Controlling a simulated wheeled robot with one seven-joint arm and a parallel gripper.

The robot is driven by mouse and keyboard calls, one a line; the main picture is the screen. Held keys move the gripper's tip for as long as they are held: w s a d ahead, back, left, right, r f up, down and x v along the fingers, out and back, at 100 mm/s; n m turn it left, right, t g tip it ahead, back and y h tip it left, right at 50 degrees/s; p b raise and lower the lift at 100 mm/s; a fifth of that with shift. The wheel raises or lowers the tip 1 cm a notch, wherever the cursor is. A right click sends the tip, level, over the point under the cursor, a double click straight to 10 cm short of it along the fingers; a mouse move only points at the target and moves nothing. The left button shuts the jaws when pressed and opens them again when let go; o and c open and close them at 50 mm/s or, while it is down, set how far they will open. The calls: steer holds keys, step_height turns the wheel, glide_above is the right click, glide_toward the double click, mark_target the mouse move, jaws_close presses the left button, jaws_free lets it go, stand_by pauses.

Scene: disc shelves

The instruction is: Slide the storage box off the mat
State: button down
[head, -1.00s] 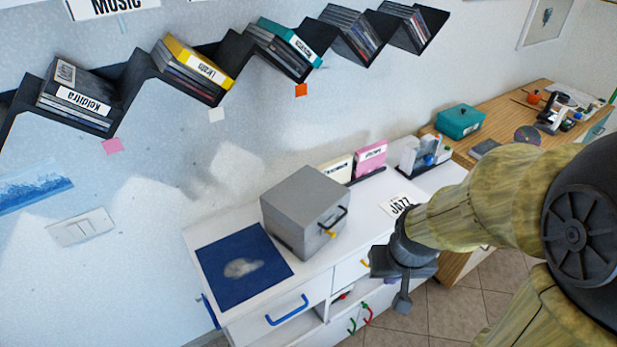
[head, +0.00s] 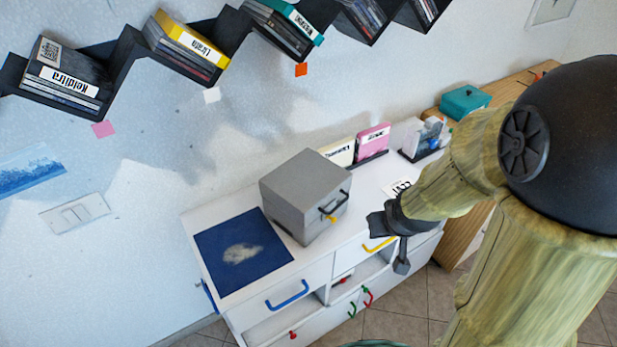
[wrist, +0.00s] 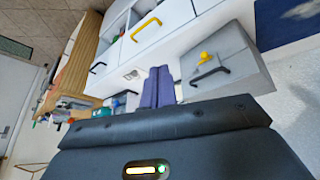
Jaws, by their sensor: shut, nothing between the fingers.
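The storage box (head: 300,195) is a grey cube with a black handle and a yellow knob on its front. It stands upright on the white cabinet top, to the right of the dark blue mat (head: 215,268), which has a pale cloud-like patch.
The cabinet (head: 350,240) has drawers with blue and yellow handles. A pink case (head: 373,142) and a cream case (head: 341,152) stand behind the box. A teal box (head: 464,101) sits on the wooden desk (head: 520,90). Zigzag disc shelves (head: 130,55) hang above.

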steer(key=w+a+f+n+t+y+b, duration=0.2)
steer(key=w+a+n+t+y, duration=0.3)
steer(key=w+a+y, duration=0.3)
steer(key=shift+w+a+f+n+y, duration=0.2)
steer(key=shift+w+a+n+y, duration=0.15)
steer(key=shift+w+a, duration=0.7)
steer(key=shift+s+a, duration=0.15)
steer(key=shift+s, duration=0.05)
steer(key=p, duration=0.4)
glide_toward(301, 175)
steer(key=w+a, duration=0.4)
steer(key=shift+w+f, duration=0.2)
steer(key=shift+w, duration=0.15)
steer(key=shift+d+f+b, duration=0.15)
steer(key=shift+f+b, duration=0.3)
steer(key=shift+f, duration=0.5)
steer(key=shift+s, duration=0.1)
